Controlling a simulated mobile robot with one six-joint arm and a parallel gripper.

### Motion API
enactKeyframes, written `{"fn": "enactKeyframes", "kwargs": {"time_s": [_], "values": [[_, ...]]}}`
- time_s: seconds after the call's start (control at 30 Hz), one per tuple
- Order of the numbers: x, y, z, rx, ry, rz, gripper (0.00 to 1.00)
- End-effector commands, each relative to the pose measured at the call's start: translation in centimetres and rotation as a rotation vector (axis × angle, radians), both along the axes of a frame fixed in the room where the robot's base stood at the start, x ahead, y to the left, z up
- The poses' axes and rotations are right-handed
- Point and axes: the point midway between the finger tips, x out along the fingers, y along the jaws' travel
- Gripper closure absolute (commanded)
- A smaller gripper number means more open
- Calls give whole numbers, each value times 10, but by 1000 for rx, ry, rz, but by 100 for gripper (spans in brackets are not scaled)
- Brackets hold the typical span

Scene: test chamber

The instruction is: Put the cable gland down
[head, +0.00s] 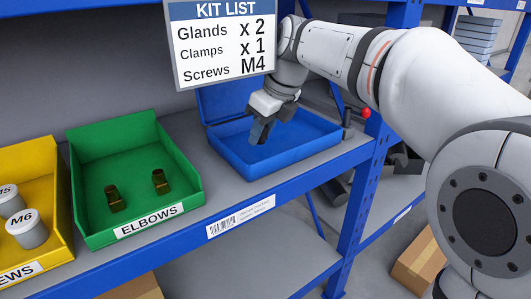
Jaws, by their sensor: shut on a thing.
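My gripper (262,132) points down over the open blue case (300,152), its dark fingers within the case's outline. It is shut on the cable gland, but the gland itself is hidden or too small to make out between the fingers. I cannot tell whether the fingertips touch the case floor. The visible part of the case floor looks bare. The case's lid stands up behind my gripper.
A green bin (136,215) marked ELBOWS holds two brass fittings. A yellow bin (57,208) with white-lidded jars (27,229) is at the far left. A kit list sign (222,42) hangs above the case. A red-knobbed lever (365,114) stands right of the case.

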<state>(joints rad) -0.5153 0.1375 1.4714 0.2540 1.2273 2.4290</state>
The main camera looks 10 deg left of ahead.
Motion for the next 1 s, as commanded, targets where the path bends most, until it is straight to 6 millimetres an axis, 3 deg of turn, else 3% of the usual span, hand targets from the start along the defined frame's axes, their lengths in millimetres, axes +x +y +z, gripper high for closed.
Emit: {"fn": "enactKeyframes", "kwargs": {"time_s": [0.17, 0.43, 0.87, 0.9, 1.0], "values": [[0, 0, -12, 1, -2, 0, 92], [1, 0, -55, 1, -2, 0, 92], [2, 2, -58, 2, -1, -1, 92], [2, 2, -57, 2, -1, -1, 66], [2, 1, -57, 2, -1, -1, 58]]}}
